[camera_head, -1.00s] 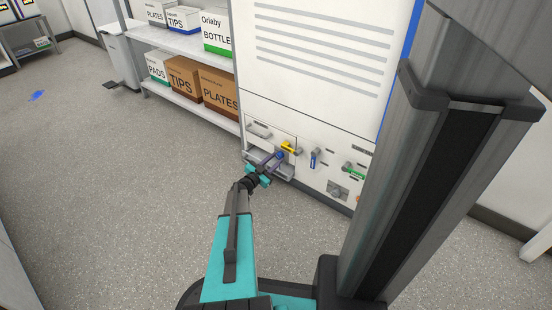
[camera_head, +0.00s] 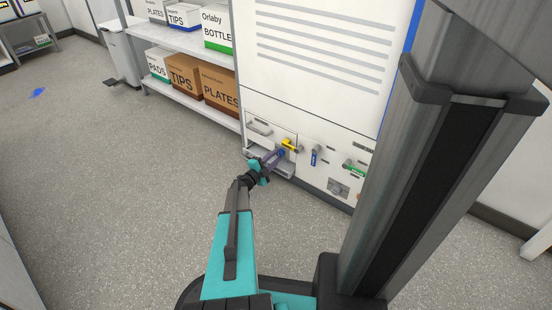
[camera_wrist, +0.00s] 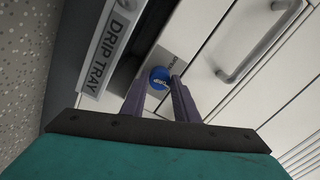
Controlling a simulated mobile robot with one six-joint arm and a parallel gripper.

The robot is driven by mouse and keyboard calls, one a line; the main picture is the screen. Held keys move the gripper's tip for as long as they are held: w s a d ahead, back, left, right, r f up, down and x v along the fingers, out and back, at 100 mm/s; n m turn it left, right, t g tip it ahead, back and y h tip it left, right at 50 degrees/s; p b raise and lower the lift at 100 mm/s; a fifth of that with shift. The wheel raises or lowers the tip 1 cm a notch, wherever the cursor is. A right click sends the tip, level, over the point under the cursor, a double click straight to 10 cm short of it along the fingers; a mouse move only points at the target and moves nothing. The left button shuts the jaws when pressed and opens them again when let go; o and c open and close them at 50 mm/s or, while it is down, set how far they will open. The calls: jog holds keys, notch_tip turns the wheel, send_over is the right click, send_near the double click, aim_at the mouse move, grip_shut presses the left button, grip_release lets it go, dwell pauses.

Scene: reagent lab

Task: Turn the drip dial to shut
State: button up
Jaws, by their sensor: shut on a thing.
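The lettering is too small to read, so I cannot tell the dial's setting. In the head view my gripper (camera_head: 275,157) reaches the low cabinet panel just below a yellow handle (camera_head: 291,145), and its fingers largely cover the dial.
A ledge labelled DRIP TRAY (camera_wrist: 112,38) lies close by the gripper. A grey pull handle (camera_wrist: 262,44) is on the panel. A blue lever (camera_head: 315,156) and a green handle (camera_head: 354,168) sit to the right.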

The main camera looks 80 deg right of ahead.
jog(key=shift+s+a+m+b, duration=0.15)
jog(key=shift+s+m+b, duration=0.25)
jog(key=shift+m, duration=0.9)
jog(key=o, duration=1.1)
jog(key=shift+c, duration=0.2)
jog(key=shift+w, duration=0.15)
jog(key=shift+w, duration=0.1)
